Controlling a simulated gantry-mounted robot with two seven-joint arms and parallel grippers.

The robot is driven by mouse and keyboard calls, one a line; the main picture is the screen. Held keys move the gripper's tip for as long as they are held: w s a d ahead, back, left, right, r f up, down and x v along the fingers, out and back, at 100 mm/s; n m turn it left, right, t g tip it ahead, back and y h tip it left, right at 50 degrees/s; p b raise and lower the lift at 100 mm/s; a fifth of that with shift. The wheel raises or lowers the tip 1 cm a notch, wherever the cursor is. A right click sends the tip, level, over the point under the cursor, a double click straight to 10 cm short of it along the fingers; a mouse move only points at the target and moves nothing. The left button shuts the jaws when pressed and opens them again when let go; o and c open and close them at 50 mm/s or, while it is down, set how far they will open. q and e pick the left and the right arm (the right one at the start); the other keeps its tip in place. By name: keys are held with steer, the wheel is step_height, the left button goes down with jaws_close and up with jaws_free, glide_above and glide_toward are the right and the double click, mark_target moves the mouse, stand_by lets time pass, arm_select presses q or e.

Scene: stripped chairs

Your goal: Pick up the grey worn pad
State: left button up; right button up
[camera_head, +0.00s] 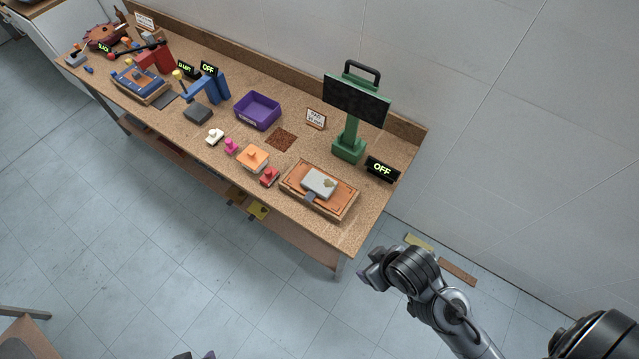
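A light grey pad (319,183) with a brownish worn patch lies on an orange-brown board (342,204) near the right end of the workbench. A small grey-blue piece (310,198) sits at the board's front edge, beside the pad. My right gripper (368,268) is off the bench's right front corner, over the floor and well apart from the pad. Its fingers are small and seen at an angle, so I cannot tell whether they are open. My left gripper is not clearly in view; small dark shapes at the bottom edge cannot be made out.
A green stand (350,147) with a dark panel and an OFF display (382,169) stand behind the board. Red (269,177) and orange (253,157) pieces lie to its left, with a purple bin (257,111) beyond. The floor in front is mostly clear.

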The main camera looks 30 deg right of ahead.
arm_select(q)
steer(key=shift+d, duration=0.1)
steer(key=shift+c, duration=0.3)
steer(key=c, duration=0.4)
